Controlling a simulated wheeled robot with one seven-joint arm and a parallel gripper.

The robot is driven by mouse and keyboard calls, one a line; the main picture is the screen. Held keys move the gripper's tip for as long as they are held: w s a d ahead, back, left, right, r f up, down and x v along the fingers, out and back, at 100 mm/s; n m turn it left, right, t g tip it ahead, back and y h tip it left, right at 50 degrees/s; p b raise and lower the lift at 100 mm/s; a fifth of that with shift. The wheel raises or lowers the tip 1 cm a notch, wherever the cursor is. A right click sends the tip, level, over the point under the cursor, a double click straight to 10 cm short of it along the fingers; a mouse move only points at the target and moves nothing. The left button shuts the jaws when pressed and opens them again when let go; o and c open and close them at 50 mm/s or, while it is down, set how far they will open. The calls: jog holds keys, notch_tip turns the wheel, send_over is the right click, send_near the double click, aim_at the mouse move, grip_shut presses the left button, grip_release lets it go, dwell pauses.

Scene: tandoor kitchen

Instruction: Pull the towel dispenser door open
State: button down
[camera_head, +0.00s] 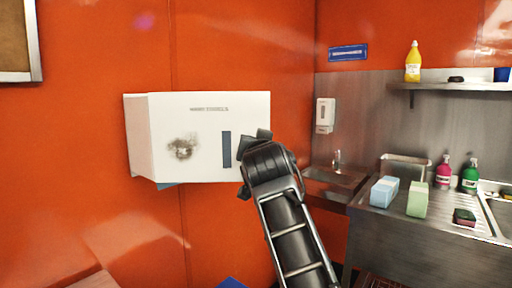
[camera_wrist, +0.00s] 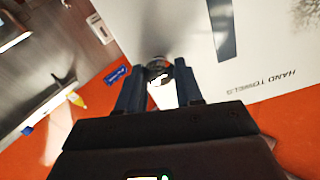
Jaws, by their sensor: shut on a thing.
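The white towel dispenser (camera_head: 140,135) hangs on the orange wall in the head view. Its front door (camera_head: 205,110) has a dark vertical slot, a sooty smudge and lettering; I cannot tell surely whether it stands ajar. The door with its "HAND TOWELS" lettering also shows upside down in the wrist view (camera_wrist: 265,55). My gripper (camera_head: 246,163) is at the door's right edge in the head view. In the wrist view my gripper (camera_wrist: 158,76) has its two fingers closed around a small dark round handle (camera_wrist: 156,65) at the door's edge. The arm hides this grip in the head view.
A soap dispenser (camera_head: 325,115) hangs right of the corner, above a small hand basin (camera_head: 333,178). A steel counter (camera_head: 415,240) with bottles and sponges stands at the right, under a shelf (camera_head: 455,84).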

jog(key=s+a+m+g+h+b, duration=0.2)
jog(key=s+a+m+h+b, duration=0.2)
jog(key=s, duration=0.5)
jog(key=s+a+m+g+h+b, duration=0.2)
jog(key=s+a+m+h+b, duration=0.3)
jog(key=s+h, duration=0.4)
jog(key=shift+s+a, duration=0.45)
jog(key=shift+a, duration=0.05)
jog(key=c, duration=0.7)
grip_release()
jog(key=shift+c, duration=0.2)
